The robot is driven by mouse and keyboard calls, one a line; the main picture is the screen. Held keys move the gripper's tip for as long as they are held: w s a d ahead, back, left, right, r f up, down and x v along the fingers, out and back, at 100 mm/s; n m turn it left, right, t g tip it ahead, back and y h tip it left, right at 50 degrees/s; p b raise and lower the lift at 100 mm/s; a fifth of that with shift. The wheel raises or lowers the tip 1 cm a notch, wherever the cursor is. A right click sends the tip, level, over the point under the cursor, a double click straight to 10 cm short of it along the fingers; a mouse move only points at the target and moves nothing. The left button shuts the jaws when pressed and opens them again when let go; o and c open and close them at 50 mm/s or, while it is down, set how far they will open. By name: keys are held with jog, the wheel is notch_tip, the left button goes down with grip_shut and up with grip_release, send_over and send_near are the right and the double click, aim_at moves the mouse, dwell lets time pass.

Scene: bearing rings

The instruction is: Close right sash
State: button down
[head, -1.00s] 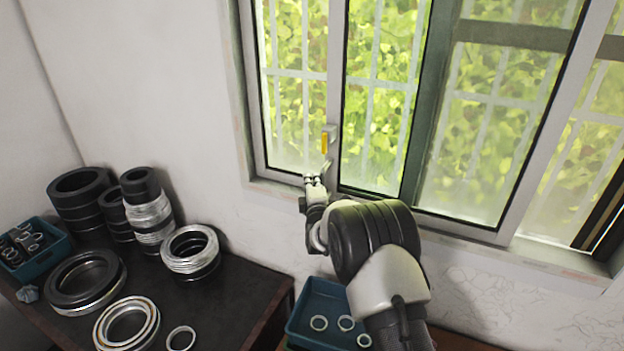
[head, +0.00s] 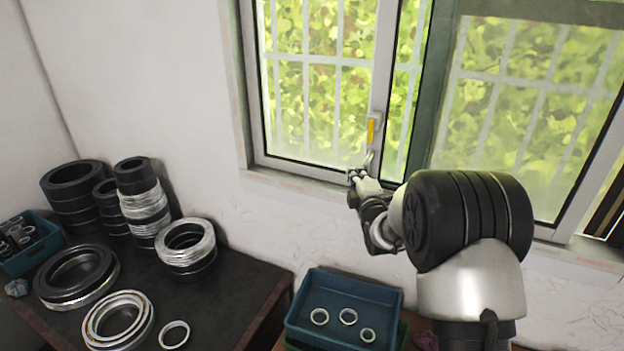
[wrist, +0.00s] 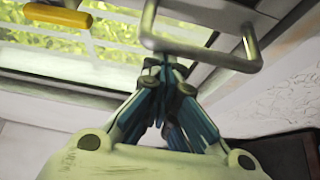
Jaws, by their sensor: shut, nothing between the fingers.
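The right sash (head: 385,75) is a grey-framed sliding pane; its left upright carries a yellow latch (head: 371,130). A pale metal handle (head: 370,160) sits below the latch on that upright. In the wrist view the handle (wrist: 205,52) is a bent bar crossing close by my fingertips, and the yellow latch (wrist: 58,15) is at upper left. My gripper (head: 362,176) is shut and empty, its tips at the handle; in the wrist view its fingers (wrist: 167,65) meet just below the bar. I cannot tell whether they touch it. My arm hides part of the lower sash.
A dark table (head: 230,295) at left holds several bearing rings and a teal bin (head: 40,262). A blue tray (head: 300,328) with three rings stands below the window. A fixed dark green upright (head: 428,100) stands behind the sash.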

jog(key=s+d+b, duration=0.4)
jog(key=d+b, duration=0.2)
jog(key=d, duration=0.6)
jog(key=shift+s, duration=0.3)
